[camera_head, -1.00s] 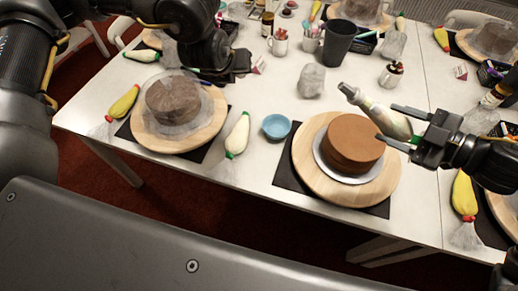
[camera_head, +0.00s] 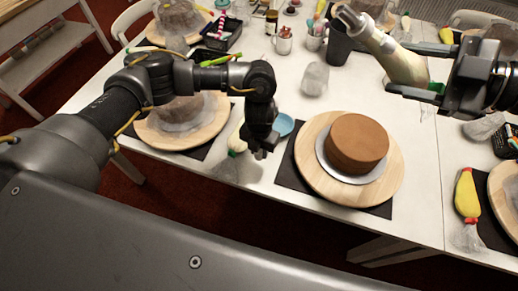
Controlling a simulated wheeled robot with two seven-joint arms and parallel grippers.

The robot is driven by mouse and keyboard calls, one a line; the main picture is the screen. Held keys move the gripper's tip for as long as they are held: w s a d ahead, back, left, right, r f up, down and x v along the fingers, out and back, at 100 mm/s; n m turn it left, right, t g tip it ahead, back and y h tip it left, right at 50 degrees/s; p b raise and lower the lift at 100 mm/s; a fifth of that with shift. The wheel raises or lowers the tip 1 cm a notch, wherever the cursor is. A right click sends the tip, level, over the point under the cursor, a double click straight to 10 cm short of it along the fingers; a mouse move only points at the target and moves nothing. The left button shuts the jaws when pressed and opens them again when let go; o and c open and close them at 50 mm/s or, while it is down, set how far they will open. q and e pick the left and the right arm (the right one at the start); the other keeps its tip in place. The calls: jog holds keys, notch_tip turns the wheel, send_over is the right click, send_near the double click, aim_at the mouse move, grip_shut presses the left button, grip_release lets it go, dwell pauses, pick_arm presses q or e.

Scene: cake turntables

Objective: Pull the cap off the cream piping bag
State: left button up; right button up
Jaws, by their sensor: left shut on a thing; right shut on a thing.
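The cream piping bag (camera_head: 402,65) is in my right gripper (camera_head: 418,70) at the upper right, held above the table. The bag is tilted, its grey tip (camera_head: 346,20) pointing to the upper left; no coloured cap shows on that tip. My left gripper (camera_head: 262,146) is low at the middle, pointing down, left of the chocolate cake. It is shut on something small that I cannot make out. A white piping bag with a green end (camera_head: 236,142) lies on the table just left of it, partly hidden by the gripper.
The chocolate cake (camera_head: 356,143) stands on a round wooden turntable (camera_head: 318,180). A blue bowl (camera_head: 285,125) is partly behind my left gripper. A second, wrapped cake (camera_head: 182,112) stands to the left, behind my arm. A yellow piping bag (camera_head: 466,192) lies at the right.

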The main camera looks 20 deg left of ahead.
aim_at(260, 166)
pick_arm(q)
jog(key=shift+f+b, duration=2.5)
jog(key=shift+f, duration=0.55)
pick_arm(e)
jog(key=shift+f, duration=2.7)
pick_arm(q)
jog(key=shift+f, duration=0.2)
pick_arm(e)
jog(key=shift+f, duration=0.15)
pick_arm(q)
jog(key=o, duration=1)
jog(key=shift+r, duration=0.1)
notch_tip(260, 166, up, 6)
jog(key=p, duration=0.5)
pick_arm(e)
notch_tip(260, 166, up, 6)
jog(key=shift+f, duration=0.25)
jog(key=shift+o, duration=0.3)
jog(key=shift+c, duration=0.4)
